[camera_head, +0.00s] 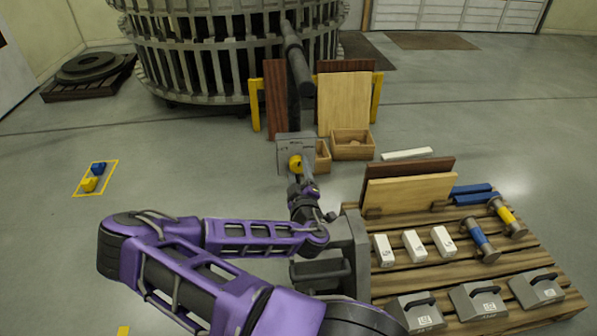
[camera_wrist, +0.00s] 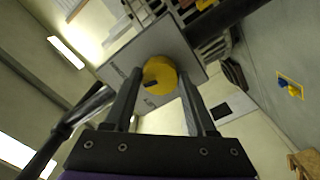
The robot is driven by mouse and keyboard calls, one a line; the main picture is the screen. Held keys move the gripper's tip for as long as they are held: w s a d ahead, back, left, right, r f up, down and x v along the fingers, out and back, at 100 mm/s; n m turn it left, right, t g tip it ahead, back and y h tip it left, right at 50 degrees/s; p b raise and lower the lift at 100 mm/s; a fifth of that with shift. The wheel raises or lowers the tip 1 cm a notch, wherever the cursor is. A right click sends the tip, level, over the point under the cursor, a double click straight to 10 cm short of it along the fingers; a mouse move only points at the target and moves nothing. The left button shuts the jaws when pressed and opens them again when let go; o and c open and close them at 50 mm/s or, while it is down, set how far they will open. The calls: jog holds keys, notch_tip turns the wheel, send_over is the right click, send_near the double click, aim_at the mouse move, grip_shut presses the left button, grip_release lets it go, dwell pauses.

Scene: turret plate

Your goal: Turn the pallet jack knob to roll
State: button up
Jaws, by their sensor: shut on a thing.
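The yellow round knob (camera_wrist: 160,72) sits on the face of a grey plate (camera_wrist: 186,52) in the wrist view. Dark lettering runs along the plate, too small to read. My gripper (camera_wrist: 160,76) has one finger on each side of the knob and is shut on it. A dark mark shows on the knob's lower left. In the head view the knob (camera_head: 295,163) shows yellow on the grey box (camera_head: 291,147), with my gripper (camera_head: 297,175) reaching it from the near side. The fingertips' contact is partly hidden there.
A thick dark bar (camera_head: 298,62) slopes up behind the box to a large slatted drum (camera_head: 175,60). Wooden boxes (camera_head: 352,152) stand just right. A pallet (camera_head: 470,270) with boards, white blocks, cylinders and grey weights fills the lower right. The floor at left is mostly clear.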

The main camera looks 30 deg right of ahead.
jog(key=shift+n, duration=1.2)
jog(key=shift+r, duration=0.1)
jog(key=o, duration=1.4)
jog(key=p+v, duration=0.6)
jog(key=v, duration=1.1)
jog(key=shift+s+a, duration=0.15)
